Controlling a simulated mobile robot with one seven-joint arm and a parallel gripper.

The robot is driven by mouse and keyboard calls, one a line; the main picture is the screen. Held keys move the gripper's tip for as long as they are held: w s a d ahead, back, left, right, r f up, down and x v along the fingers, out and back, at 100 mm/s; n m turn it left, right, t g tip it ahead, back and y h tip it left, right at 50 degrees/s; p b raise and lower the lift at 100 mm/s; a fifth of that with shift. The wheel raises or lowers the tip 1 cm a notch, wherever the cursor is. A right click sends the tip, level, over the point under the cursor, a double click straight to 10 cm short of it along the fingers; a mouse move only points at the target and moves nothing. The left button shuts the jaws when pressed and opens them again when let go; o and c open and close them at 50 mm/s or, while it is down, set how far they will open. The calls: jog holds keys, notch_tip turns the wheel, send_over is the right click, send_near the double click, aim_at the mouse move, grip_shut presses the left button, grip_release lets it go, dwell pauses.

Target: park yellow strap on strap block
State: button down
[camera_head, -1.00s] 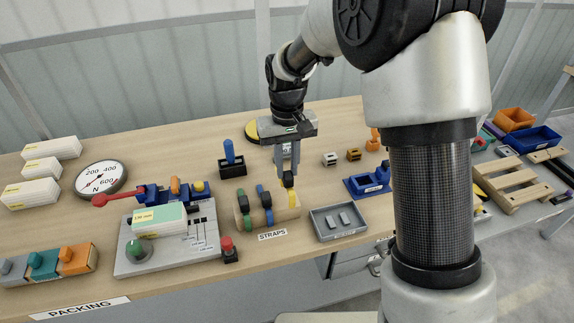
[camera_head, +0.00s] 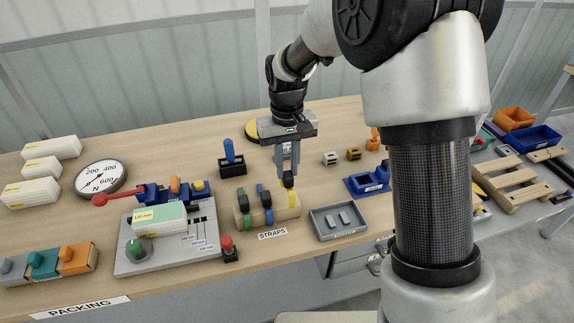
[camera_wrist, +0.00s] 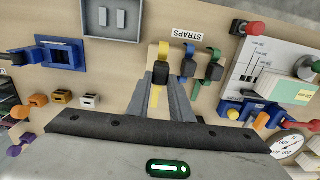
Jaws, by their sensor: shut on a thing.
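A green strap (camera_head: 242,203) and a blue strap (camera_head: 265,199) sit on the block to the left. My gripper (camera_head: 288,178) points down over the yellow strap and is shut on its black buckle (camera_wrist: 160,73). Whether the strap bears fully on the block is partly hidden by my fingers.
A grey tray (camera_head: 337,222) with two small pieces stands right of the block. A blue-handled tool in a black holder (camera_head: 230,160) stands behind.

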aim_at(287, 182)
jog(key=shift+f+b, duration=1.75)
jog(key=shift+f, duration=1.15)
jog(key=c, duration=1.5)
grip_release()
notch_tip(287, 182, up, 18)
jog(key=shift+f+p, duration=0.25)
jog(key=shift+p, duration=0.8)
